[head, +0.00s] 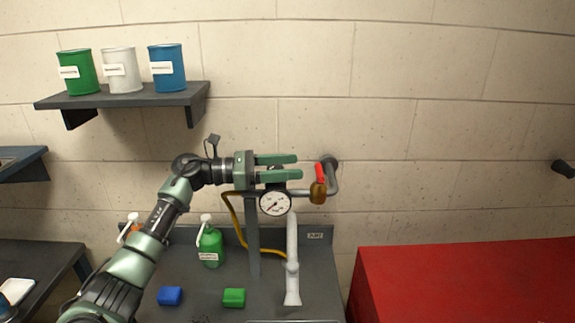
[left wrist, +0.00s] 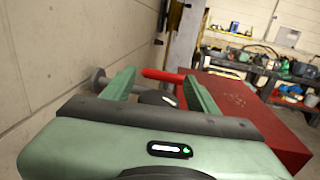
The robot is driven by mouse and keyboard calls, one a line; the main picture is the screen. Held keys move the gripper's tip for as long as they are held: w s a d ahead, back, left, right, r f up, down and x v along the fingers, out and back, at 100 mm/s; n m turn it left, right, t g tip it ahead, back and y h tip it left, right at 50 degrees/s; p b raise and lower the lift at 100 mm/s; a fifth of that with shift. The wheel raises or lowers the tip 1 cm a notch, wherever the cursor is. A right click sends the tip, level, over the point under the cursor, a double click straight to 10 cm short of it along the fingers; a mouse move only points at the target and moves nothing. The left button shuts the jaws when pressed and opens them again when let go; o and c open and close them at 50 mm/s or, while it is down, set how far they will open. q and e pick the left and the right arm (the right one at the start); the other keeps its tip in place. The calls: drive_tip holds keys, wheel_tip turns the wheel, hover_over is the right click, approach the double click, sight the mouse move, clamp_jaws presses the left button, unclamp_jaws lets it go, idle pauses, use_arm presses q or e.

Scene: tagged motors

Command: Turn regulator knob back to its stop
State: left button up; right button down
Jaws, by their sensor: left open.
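My left gripper (head: 299,167) is open, its two green fingers pointing right, just above a round white pressure gauge (head: 275,203) on the wall piping. In the left wrist view the open fingers (left wrist: 160,73) spread either side of a dark part with a white mark (left wrist: 157,98), probably the regulator knob. In the head view the gripper mostly hides that part, and I cannot tell whether the fingers touch it. A brass valve (head: 318,193) with a red lever (head: 320,173) sits right of the fingertips. The lever (left wrist: 160,75) also shows beyond the fingers in the wrist view.
A grey bench (head: 195,260) below holds a green bottle (head: 210,245), a blue block (head: 170,296), a green block (head: 234,297) and a white spout (head: 292,262). A yellow hose (head: 240,228) hangs below the gauge. A red cabinet (head: 460,280) stands right. A shelf (head: 125,98) holds three cans.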

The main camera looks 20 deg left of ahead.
use_arm(q)
clamp_jaws()
drive_tip(key=shift+f+n+t, duration=0.1)
drive_tip(key=shift+n+t, duration=0.2)
drive_tip(key=shift+t, duration=0.1)
drive_tip(key=shift+y, duration=0.4)
drive_tip(key=shift+w+a+n+t+y, duration=0.1)
drive_tip(key=shift+n+t+y, duration=0.3)
drive_tip(key=shift+t, duration=0.15)
drive_tip(key=shift+w+a+n+t+y, duration=0.1)
drive_tip(key=shift+n+t+y, duration=0.25)
drive_tip(key=shift+t, duration=0.2)
drive_tip(key=shift+n+t+y, duration=0.3)
drive_tip(key=shift+n+y, duration=0.05)
drive_tip(key=shift+n, duration=0.1)
drive_tip(key=shift+w+a+n+t+y+p, duration=0.15)
drive_tip(key=shift+n+t+y+p, duration=0.5)
drive_tip(key=shift+p, duration=0.65)
drive_tip(key=shift+w+a+n+t+y+p, duration=0.1)
drive_tip(key=shift+n+t+y+p, duration=0.35)
drive_tip(key=shift+y+p, duration=0.6)
drive_tip(key=shift+w+a+n+t+y+p, duration=0.15)
drive_tip(key=shift+n+t+y+p, duration=0.35)
drive_tip(key=shift+p, duration=1.05)
